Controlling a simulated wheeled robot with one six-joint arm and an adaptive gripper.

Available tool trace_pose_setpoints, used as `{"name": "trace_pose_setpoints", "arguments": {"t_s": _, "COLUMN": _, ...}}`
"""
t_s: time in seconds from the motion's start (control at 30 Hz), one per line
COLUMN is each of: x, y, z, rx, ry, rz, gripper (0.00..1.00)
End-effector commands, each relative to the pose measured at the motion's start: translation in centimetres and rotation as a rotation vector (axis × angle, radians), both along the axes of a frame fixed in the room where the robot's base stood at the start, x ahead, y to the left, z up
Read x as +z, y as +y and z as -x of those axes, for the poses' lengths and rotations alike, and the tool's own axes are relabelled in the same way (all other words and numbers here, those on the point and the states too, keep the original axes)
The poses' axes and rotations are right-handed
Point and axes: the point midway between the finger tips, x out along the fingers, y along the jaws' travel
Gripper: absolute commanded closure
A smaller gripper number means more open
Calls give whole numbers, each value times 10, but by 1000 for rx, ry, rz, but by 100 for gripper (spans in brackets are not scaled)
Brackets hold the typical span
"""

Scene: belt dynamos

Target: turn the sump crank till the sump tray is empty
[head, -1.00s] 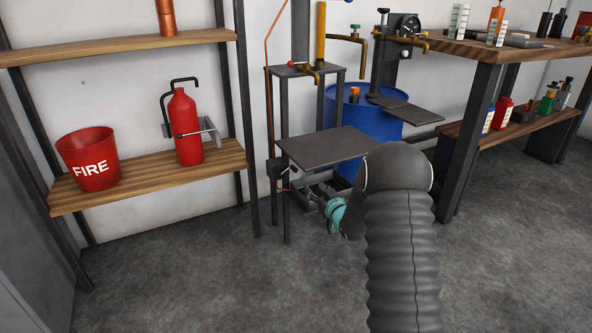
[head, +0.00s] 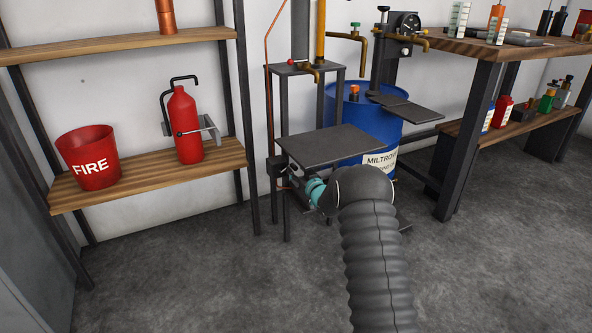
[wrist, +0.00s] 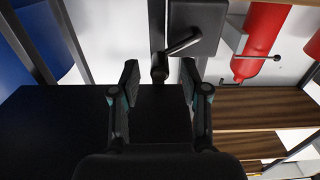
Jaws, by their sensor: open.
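The sump crank shows in the wrist view as a small grey lever (wrist: 184,44) beside a dark square box (wrist: 195,25), with a dark hub end at its lower left. My gripper (wrist: 159,78) is open, and the crank's hub end appears between its fingertips; I cannot tell if they touch. In the head view, my wrist with its teal parts is low at the left of the stand, under the grey plate (head: 325,146). My arm hides the fingertips and much of the stand's lower part there. I cannot make out the sump tray or its contents.
A blue drum (head: 370,125) stands behind the stand's right side. A shelf (head: 150,178) on the left holds a red fire bucket (head: 88,158) and an extinguisher (head: 186,125). A wooden bench (head: 470,48) stands at the right. The front floor is open.

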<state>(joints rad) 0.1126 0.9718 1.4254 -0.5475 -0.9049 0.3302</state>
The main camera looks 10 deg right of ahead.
Motion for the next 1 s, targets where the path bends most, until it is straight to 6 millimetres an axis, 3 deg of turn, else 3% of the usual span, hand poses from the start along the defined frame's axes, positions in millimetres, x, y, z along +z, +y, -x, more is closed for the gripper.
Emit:
{"name": "trace_pose_setpoints", "arguments": {"t_s": 0.2, "x": 0, "y": 4, "z": -13, "rx": 0, "ry": 0, "rz": 0, "gripper": 55}}
{"name": "trace_pose_setpoints", "arguments": {"t_s": 0.5, "x": 0, "y": 4, "z": -14, "rx": -1, "ry": 1, "rz": 0, "gripper": 55}}
{"name": "trace_pose_setpoints", "arguments": {"t_s": 0.7, "x": 0, "y": 4, "z": -14, "rx": -1, "ry": 1, "rz": 0, "gripper": 100}}
{"name": "trace_pose_setpoints", "arguments": {"t_s": 1.0, "x": -1, "y": 4, "z": -14, "rx": -1, "ry": 4, "rz": -12, "gripper": 100}}
